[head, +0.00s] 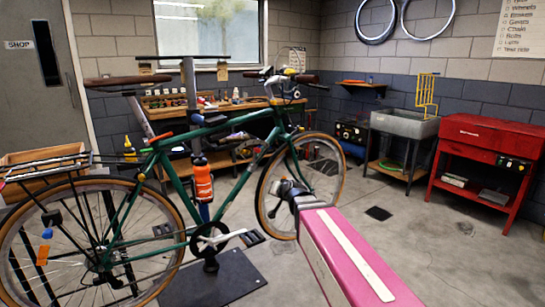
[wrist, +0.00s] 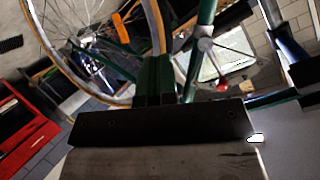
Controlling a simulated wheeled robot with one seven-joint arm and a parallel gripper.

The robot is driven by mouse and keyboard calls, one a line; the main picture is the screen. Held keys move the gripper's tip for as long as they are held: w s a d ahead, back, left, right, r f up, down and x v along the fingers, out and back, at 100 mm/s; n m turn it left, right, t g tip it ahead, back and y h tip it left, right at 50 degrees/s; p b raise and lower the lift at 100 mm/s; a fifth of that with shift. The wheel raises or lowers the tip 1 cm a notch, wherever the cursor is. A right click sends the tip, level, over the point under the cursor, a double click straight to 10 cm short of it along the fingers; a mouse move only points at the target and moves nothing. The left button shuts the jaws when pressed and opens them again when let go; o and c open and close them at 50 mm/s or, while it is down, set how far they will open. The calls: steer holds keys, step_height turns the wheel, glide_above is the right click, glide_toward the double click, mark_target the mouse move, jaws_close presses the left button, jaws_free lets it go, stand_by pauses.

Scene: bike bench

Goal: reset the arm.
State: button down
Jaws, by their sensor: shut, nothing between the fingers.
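My gripper (head: 282,189) is at the end of my pink arm, in front of the bike's front wheel in the head view. It is small there and partly hidden by the arm. In the wrist view its fingers (wrist: 154,80) are together, dark and empty, above the wide black palm. The green bike (head: 172,165) stands upright in a repair stand. In the wrist view, the bike's wheel (wrist: 58,62) and green frame tube (wrist: 206,12) show tilted beyond the fingers. I cannot tell the exact gap between fingers and bike.
A wooden workbench (head: 180,112) with small items stands behind the bike. A grey sink (head: 405,123) and a red parts washer (head: 488,138) stand along the right wall. An orange bottle (head: 202,183) is on the frame. The concrete floor (head: 400,235) at right is mostly clear.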

steer(key=s+d+f+g+h, duration=0.2)
steer(key=s+d+f+g, duration=0.4)
steer(key=s+d+f, duration=0.2)
steer(key=s+d+f+n+g+h, duration=0.1)
steer(key=s+d+f+g+h, duration=0.2)
steer(key=s+d+f+g, duration=0.3)
steer(key=s+d+f, duration=0.3)
steer(key=s+f, duration=0.3)
steer(key=f, duration=0.2)
steer(key=shift+d+f, duration=0.25)
steer(key=shift+d, duration=0.05)
